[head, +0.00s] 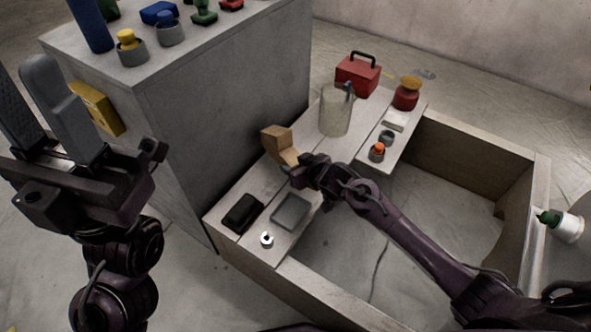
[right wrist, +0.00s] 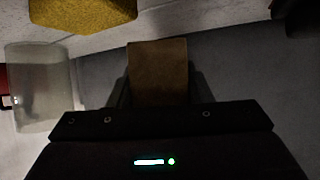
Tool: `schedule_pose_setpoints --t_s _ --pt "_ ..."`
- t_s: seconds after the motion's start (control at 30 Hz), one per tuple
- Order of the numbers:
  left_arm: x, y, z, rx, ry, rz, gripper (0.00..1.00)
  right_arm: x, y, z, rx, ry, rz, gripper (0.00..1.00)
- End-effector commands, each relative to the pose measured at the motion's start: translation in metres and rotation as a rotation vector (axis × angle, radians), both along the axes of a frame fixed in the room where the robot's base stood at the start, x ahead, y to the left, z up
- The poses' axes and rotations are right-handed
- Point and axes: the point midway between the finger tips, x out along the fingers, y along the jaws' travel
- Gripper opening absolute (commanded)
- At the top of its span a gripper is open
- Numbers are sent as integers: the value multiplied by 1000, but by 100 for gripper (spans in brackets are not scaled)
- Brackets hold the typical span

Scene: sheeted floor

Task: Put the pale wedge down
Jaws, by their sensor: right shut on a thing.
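The pale wedge (head: 278,138) is a tan block at the end of my right arm, over the plank top beside the grey cabinet. My right gripper (head: 290,162) is shut on it. In the right wrist view the wedge (right wrist: 157,72) stands out between the fingers as a brown, shaded face. I cannot tell whether its underside touches the planks. My left gripper (head: 38,105) is at the far left of the head view, its fingers pointing up, apart and empty.
A clear container (head: 335,112), red toolbox (head: 358,75) and red jar (head: 406,94) stand behind.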

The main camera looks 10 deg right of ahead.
Motion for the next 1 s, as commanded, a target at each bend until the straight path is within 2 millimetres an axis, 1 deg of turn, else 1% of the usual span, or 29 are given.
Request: schedule_pose_setpoints --t_s 0.03,0.07,0.23,0.63,0.67,0.8,1.0 --pt "0 0 -5 1 -5 0 36 1 0 -8 1 -4 -2 22" --pt "0 0 -4 1 -8 0 36 1 0 -9 1 -4 -2 22" --pt "-2 0 2 -2 -24 1 36 1 0 -7 2 -5 -2 22" --pt "-2 2 0 -10 -21 3 36 1 0 -17 3 -4 -2 22" --pt "-2 2 0 -10 -21 3 36 0 0 -18 2 -1 -2 48" --pt "-1 1 0 -10 -20 4 36 0 0 -18 1 -2 -1 66" --pt "-1 1 0 -6 -19 2 36 1 0 -18 1 -1 -1 67"
